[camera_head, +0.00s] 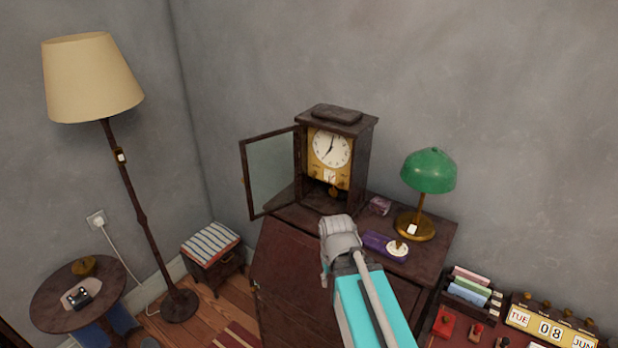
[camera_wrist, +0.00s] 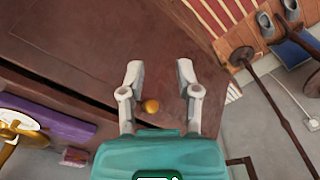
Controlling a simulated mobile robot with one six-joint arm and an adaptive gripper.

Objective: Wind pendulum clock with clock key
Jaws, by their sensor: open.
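The pendulum clock (camera_head: 368,150) stands upright on top of the dark wooden cabinet (camera_head: 290,250). Its glass door (camera_head: 272,172) is swung open to the left, and the white dial (camera_head: 331,148) is exposed. The pendulum bob shows below the dial. My gripper (camera_head: 338,235) is in front of the cabinet, below and to the right of the clock. In the wrist view my gripper (camera_wrist: 160,75) is open, with a small round brass knob (camera_wrist: 151,106) visible between its fingers, apparently on the cabinet. I cannot make out a clock key in either view.
A green lamp (camera_head: 428,172), a purple case (camera_head: 377,242) and a small purple box (camera_head: 380,206) stand right of the clock. A floor lamp (camera_head: 142,205) and side table (camera_head: 45,308) are at left. A red-topped desk with a calendar (camera_head: 550,330) is at lower right.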

